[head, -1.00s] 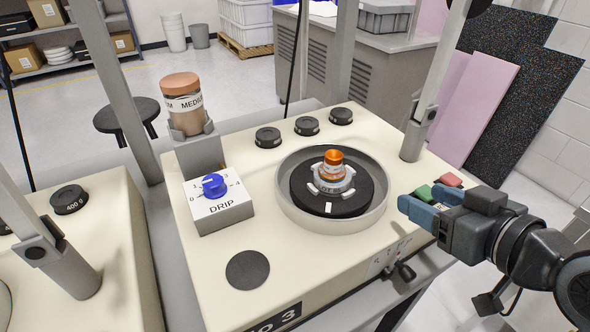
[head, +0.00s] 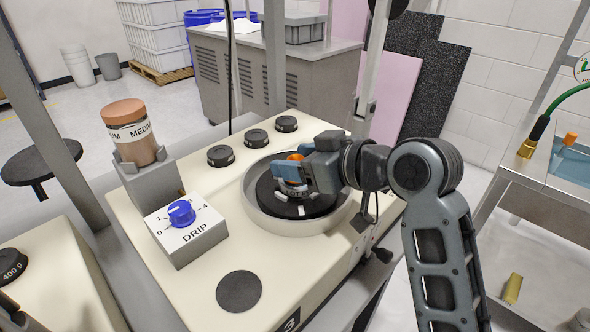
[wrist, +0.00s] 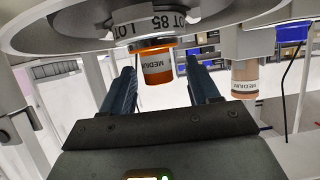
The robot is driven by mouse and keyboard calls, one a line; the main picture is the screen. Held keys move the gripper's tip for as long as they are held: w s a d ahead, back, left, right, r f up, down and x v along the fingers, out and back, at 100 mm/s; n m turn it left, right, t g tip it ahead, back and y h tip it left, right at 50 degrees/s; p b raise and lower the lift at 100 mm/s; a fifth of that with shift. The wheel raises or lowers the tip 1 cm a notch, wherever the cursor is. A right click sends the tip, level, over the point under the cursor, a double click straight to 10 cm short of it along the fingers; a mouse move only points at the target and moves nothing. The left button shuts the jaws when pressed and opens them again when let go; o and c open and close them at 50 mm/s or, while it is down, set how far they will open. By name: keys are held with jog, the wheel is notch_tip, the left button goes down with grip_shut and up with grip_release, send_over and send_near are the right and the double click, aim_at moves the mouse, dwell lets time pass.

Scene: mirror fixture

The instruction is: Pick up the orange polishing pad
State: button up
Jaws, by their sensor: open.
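A small orange cylinder (head: 295,157) stands upright at the centre of the black turntable disc (head: 266,201), on a pale ring with printed letters. In the wrist view, which looks inverted, the orange cylinder (wrist: 157,67) has a white label reading MEDIUM. I cannot tell for certain that it is the polishing pad. My gripper (head: 283,171) is at the disc, its blue fingers around the cylinder and partly hiding it. In the wrist view, the dark fingers stand apart on either side of it, with visible gaps.
A raised round rim (head: 258,222) surrounds the disc. To the left stand the DRIP box (head: 187,240) with a blue knob and a brown jar (head: 134,138) in a holder. Black weights (head: 256,138) line the back. A post (head: 368,110) rises behind my gripper.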

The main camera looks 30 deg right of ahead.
jog(key=shift+w+a+f, duration=0.1)
jog(key=shift+w+f, duration=0.05)
jog(key=shift+w, duration=0.2)
jog(key=c, duration=1.1)
grip_shut()
